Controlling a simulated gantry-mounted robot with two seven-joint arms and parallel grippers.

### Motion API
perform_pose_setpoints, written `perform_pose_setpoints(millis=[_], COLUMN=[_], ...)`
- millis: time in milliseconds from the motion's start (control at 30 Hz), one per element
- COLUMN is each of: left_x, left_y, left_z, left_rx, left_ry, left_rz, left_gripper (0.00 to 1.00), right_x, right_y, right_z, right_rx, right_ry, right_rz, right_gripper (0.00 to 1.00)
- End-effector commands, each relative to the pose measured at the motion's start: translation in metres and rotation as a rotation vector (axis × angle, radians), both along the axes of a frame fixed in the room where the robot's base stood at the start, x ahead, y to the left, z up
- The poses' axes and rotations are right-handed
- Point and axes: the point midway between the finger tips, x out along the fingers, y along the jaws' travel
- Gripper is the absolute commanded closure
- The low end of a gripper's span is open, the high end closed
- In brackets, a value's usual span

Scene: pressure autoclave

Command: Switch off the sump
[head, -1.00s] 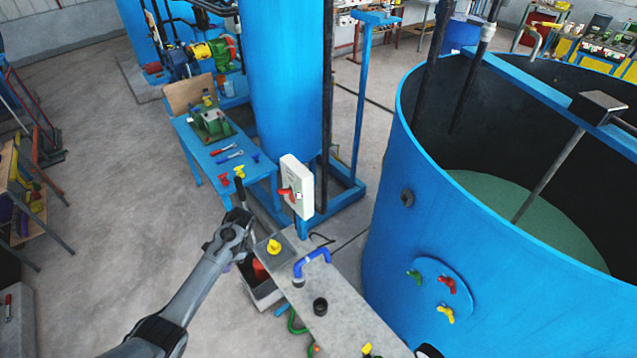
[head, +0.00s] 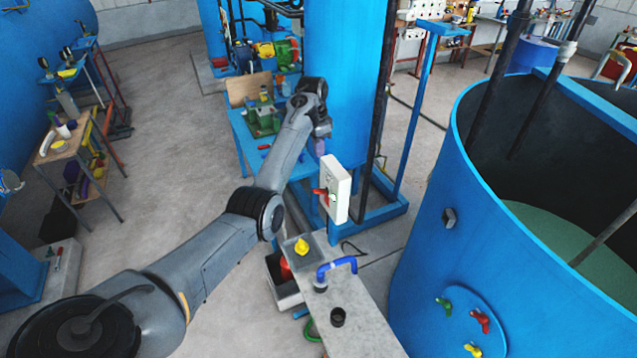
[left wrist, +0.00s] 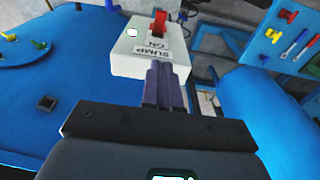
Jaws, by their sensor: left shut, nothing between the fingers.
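The sump switch box (head: 337,188) is white and stands upright by the blue tank. Its red handle (head: 321,196) is on its left face in the head view. In the left wrist view the box (left wrist: 125,62) carries a label reading "SUMP ON", and the red handle (left wrist: 158,22) points toward the label. My left gripper (head: 320,148) is just above the box in the head view. In the left wrist view its purple fingers (left wrist: 163,80) are shut and empty, over the box's near edge, apart from the handle. Contact with the box cannot be told. My right gripper is out of view.
A large open blue tank (head: 425,260) stands to the right. A blue column tank (head: 345,90) rises behind.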

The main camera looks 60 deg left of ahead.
Motion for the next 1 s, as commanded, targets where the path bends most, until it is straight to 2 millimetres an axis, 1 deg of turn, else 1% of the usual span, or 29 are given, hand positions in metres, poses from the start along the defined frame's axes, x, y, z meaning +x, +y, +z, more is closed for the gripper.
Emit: perform_pose_setpoints(millis=[367,467,567,667,767,1000], left_x=[0.001,0.001,0.002,0.003,0.005,0.009], left_y=[0.000,-0.001,-0.001,-0.002,-0.002,-0.002], left_z=[0.001,-0.002,-0.009,-0.021,-0.038,-0.083], left_rx=[0.000,0.000,-0.001,-0.003,-0.003,-0.002], left_ry=[-0.003,-0.002,-0.001,0.000,0.000,0.000], left_rz=[-0.001,-0.001,-0.001,-0.001,-0.001,0.000], left_gripper=[1.00,1.00,1.00,1.00,1.00,1.00], right_x=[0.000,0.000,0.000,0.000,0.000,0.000], right_y=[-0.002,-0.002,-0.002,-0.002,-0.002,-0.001], right_z=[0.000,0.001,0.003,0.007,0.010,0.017], right_rx=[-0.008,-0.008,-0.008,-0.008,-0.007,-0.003], right_ry=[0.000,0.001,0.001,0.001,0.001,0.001], right_rz=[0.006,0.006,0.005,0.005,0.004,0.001], right_gripper=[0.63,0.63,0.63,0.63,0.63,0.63])
